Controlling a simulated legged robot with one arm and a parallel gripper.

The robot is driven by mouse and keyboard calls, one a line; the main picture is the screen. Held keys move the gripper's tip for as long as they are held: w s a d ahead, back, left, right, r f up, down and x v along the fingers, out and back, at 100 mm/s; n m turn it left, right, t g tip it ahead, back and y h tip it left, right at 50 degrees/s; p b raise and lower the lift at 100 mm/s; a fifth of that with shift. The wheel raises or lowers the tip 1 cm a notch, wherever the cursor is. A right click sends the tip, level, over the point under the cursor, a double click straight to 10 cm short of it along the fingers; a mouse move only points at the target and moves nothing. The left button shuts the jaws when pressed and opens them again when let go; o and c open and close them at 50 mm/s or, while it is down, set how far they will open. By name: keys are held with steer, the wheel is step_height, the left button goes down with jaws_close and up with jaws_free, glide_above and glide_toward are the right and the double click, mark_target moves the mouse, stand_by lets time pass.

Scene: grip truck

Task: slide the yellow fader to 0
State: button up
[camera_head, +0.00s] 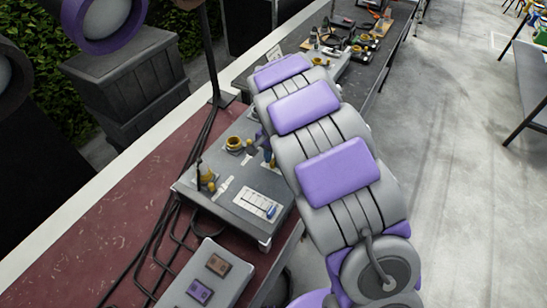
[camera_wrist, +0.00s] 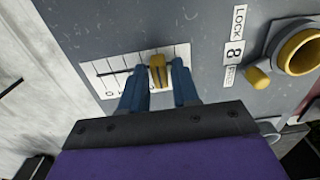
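In the wrist view, the yellow fader (camera_wrist: 157,70) stands on a white scale plate (camera_wrist: 106,69) with tick marks and a dark slot. The slot runs on to the fader's left, and a 0 is printed near the plate's lower left end. My gripper (camera_wrist: 160,86) has two blue fingers, one on each side of the fader. The fingers are apart, with the fader between them; narrow gaps seem to show, but firm contact cannot be ruled out.
A yellow ring-shaped knob (camera_wrist: 299,50), a small yellow knob (camera_wrist: 257,78) and a LOCK label (camera_wrist: 239,22) lie right of the plate. In the head view, the grey console (camera_head: 226,201) carries a blue fader (camera_head: 272,211); another box (camera_head: 208,281) stands nearer.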

jaws_close()
stand_by(0.3)
steer(key=s+d, duration=0.1)
steer(key=d, duration=0.1)
steer(key=s+d+p, duration=0.1)
steer(key=s+d, duration=0.1)
steer(key=s+d+p, duration=0.1)
steer(key=d, duration=0.2)
steer(key=shift+s, duration=0.4)
steer(key=shift+a+f, duration=0.1)
steer(key=shift+o, duration=1.4)
jaws_free()
